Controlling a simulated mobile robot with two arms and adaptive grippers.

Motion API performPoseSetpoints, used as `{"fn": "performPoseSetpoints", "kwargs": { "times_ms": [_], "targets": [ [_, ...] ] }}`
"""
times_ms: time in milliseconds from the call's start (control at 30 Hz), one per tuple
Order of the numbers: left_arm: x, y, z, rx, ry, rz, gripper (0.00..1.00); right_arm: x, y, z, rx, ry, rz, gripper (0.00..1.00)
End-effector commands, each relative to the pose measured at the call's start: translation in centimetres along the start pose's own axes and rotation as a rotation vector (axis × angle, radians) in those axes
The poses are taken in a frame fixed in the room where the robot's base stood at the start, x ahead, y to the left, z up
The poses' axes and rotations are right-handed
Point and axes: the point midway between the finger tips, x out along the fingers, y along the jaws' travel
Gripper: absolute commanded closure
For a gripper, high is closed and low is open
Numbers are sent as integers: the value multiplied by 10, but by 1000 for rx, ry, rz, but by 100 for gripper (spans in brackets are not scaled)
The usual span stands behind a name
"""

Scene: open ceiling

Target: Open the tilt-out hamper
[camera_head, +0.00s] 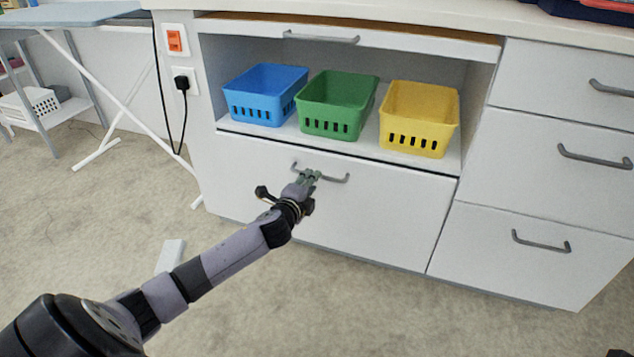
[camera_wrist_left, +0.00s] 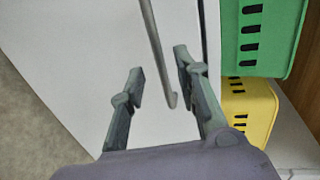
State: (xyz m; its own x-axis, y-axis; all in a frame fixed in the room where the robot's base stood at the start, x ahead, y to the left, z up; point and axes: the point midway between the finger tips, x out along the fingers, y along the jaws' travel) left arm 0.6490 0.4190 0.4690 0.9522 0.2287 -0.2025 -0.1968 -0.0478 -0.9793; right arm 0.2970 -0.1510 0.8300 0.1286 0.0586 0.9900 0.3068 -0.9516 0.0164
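The tilt-out hamper front (camera_head: 385,213) is a wide white panel below the open shelf, and it looks shut. Its grey bar handle (camera_head: 333,178) runs along the upper part of the panel. My left gripper (camera_head: 309,177) is at the handle, over its left half. In the left wrist view the fingers (camera_wrist_left: 158,80) are apart, and the handle (camera_wrist_left: 155,45) passes between them with a gap on both sides. The white panel (camera_wrist_left: 70,60) fills the left of that view.
Blue (camera_head: 264,93), green (camera_head: 337,104) and yellow (camera_head: 419,117) baskets stand on the shelf above the panel. White drawers (camera_head: 560,165) with handles are at the right. An ironing board (camera_head: 75,14) and a plugged-in cord (camera_head: 182,84) are at the left. The carpet in front is mostly clear.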

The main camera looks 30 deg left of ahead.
Motion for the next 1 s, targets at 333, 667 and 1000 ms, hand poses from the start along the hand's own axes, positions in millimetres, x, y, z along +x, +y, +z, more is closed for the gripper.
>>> {"fn": "performPoseSetpoints", "kwargs": {
  "times_ms": [333,667,1000],
  "targets": [
    [48,2,0,-1,-1,0,70,8,-1,1,-8,59,-24,60],
    [52,0,0,-2,0,1,70,11,-1,2,-9,63,-27,60],
    [52,0,0,-1,0,1,90,10,-1,2,-8,63,-27,60]
  ]
}}
